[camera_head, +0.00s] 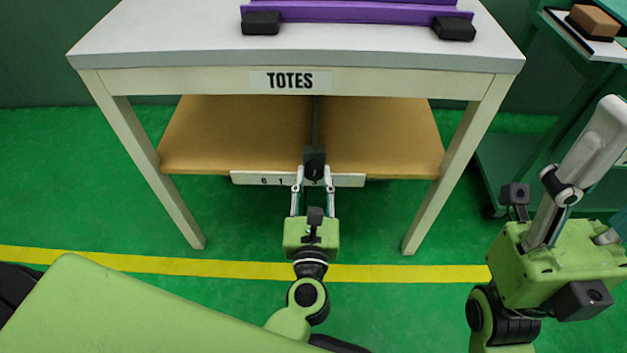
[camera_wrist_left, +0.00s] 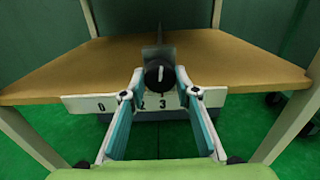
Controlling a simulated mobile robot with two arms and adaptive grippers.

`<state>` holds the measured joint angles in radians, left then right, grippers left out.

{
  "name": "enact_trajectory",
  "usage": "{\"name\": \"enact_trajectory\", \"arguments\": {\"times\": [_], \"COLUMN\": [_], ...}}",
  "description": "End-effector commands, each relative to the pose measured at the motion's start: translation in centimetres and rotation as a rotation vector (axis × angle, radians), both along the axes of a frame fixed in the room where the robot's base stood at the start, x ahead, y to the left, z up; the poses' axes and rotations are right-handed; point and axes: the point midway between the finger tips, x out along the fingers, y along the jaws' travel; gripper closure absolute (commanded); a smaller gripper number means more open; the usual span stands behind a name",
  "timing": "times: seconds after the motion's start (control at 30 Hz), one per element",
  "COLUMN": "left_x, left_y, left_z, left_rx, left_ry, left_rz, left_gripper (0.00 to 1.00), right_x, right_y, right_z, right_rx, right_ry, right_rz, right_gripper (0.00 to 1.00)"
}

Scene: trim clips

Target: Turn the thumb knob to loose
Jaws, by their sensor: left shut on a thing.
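The black thumb knob (camera_head: 314,160) sits at the middle of the front edge of the shelf under the table. In the left wrist view the knob (camera_wrist_left: 160,76) faces me, with a short white mark on its face pointing about straight up. My left gripper (camera_head: 313,180) is shut on the knob, one fingertip on each side, as the left wrist view (camera_wrist_left: 161,80) also shows. A white number strip (camera_head: 248,178) runs behind and below the knob, partly hidden by the fingers. My right gripper (camera_head: 594,150) is at the right edge, away from the knob, its fingers partly cut off.
The white table (camera_head: 180,45) with a "TOTES" label stands over the brown shelf (camera_head: 230,130), its legs on both sides. A purple rack (camera_head: 350,12) is on the tabletop. A green cart (camera_head: 512,150) with a brown box (camera_head: 593,21) stands at the right.

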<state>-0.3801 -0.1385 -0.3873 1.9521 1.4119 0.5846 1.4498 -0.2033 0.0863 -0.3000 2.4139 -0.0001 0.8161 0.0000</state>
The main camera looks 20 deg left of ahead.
Motion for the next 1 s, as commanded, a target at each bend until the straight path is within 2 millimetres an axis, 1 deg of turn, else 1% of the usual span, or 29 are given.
{"name": "enact_trajectory", "arguments": {"times": [0.23,0.57,0.6,0.63,0.67,1.0], "left_x": [0.00,0.00,0.00,0.00,0.00,-0.11], "left_y": [0.04,0.03,0.03,0.04,0.03,-0.03], "left_z": [-0.11,-0.09,-0.09,-0.09,-0.08,-0.04], "left_rx": [-0.031,-0.032,-0.032,-0.032,-0.032,-0.031], "left_ry": [-0.007,-0.007,-0.007,-0.007,-0.007,-0.008], "left_rz": [0.001,0.001,0.001,0.001,0.001,0.000], "left_gripper": [0.93,0.93,0.66,0.59,0.55,0.55], "right_x": [0.09,-0.02,-0.03,-0.04,-0.04,0.00], "right_y": [0.06,0.05,0.05,0.05,0.05,-0.07], "right_z": [-0.01,0.22,0.23,0.23,0.23,0.08], "right_rx": [-0.001,-0.002,-0.001,-0.001,-0.001,0.003], "right_ry": [-0.003,-0.011,-0.012,-0.012,-0.012,-0.006], "right_rz": [0.000,0.000,0.000,0.001,0.001,-0.002], "right_gripper": [0.45,0.45,0.45,0.45,0.45,0.45]}}
